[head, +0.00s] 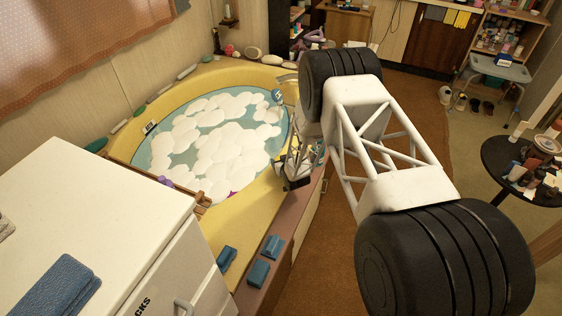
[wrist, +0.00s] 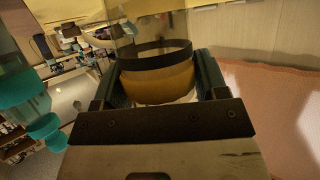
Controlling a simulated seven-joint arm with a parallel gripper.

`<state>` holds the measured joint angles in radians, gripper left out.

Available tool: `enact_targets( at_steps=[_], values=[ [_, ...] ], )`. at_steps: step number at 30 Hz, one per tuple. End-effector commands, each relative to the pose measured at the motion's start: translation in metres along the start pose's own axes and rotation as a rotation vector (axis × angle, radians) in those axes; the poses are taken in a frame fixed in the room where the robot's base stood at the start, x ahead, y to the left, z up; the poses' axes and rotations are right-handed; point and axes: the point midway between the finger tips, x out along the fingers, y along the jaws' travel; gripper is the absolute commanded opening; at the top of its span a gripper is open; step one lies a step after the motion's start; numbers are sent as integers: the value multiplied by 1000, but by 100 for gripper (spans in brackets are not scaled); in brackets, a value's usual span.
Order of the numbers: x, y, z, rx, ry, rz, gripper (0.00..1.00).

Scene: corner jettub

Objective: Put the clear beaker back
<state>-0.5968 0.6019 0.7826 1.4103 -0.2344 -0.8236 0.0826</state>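The clear beaker (wrist: 155,60) stands out in the wrist view between the two dark fingers of my gripper (wrist: 158,85). It is see-through, with a dark band round it and an amber tone below the band. The fingers are at its two sides and appear to hold it; its lower end is partly hidden by the gripper body. In the head view my gripper (head: 292,178) is over the near right rim of the yellow tub (head: 250,208), partly behind my arm. I cannot make out the beaker clearly there.
Teal-and-clear containers (wrist: 28,92) are close at the left of the wrist view. The tub holds foamy water (head: 215,135). Blue blocks (head: 258,272) lie at its front edge. A white cabinet (head: 90,190) stands at left, and a cluttered round black table (head: 500,155) at right.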

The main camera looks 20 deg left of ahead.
Motion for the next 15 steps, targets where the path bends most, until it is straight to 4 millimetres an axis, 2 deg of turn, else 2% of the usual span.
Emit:
enact_targets(
  at_steps=[1,3,15],
  values=[
    [0,0,0,0,0,0,75],
    [0,0,0,0,0,0,85],
    [-1,0,-3,0,1,0,85]
  ],
)
